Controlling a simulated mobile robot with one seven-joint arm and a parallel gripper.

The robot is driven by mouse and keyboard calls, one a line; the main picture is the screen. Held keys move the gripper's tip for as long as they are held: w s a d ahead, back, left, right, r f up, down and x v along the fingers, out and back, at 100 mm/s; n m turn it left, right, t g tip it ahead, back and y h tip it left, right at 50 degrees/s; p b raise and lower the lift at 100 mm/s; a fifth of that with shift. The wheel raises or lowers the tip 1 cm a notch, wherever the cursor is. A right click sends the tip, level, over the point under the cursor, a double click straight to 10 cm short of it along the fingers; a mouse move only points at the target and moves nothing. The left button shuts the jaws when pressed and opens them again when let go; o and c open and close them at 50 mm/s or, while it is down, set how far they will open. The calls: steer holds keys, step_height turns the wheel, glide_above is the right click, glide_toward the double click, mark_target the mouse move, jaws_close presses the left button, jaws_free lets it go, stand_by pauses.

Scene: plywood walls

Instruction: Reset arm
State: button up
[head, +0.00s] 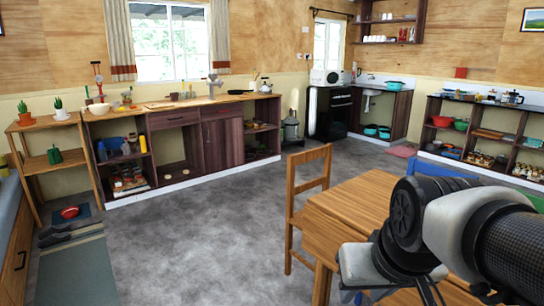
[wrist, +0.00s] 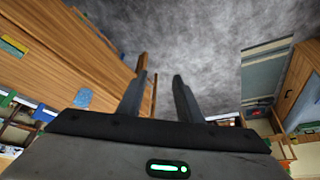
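My arm fills the lower right of the head view, raised beside and over the wooden table (head: 362,205). My gripper (wrist: 160,78) shows in the wrist view with its two dark fingers spread apart and nothing between them. Grey floor shows beyond the fingertips. In the head view the fingers cannot be made out. The table's brown top also shows at the left of the wrist view (wrist: 60,50).
A wooden chair (head: 308,198) stands at the table's left side. A long counter (head: 180,120) runs along the back wall, with a plant shelf (head: 45,130) at its left. Open shelving (head: 490,130) stands at the right. The grey floor (head: 200,230) in the middle is clear.

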steer(key=s+r+p, duration=0.1)
steer(key=s+r, duration=0.1)
steer(key=s, duration=0.3)
step_height(320, 180, up, 22)
steer(key=p, duration=2.1)
steer(key=shift+a+f, duration=0.15)
steer(key=shift+a, duration=0.3)
steer(key=shift+w, duration=0.1)
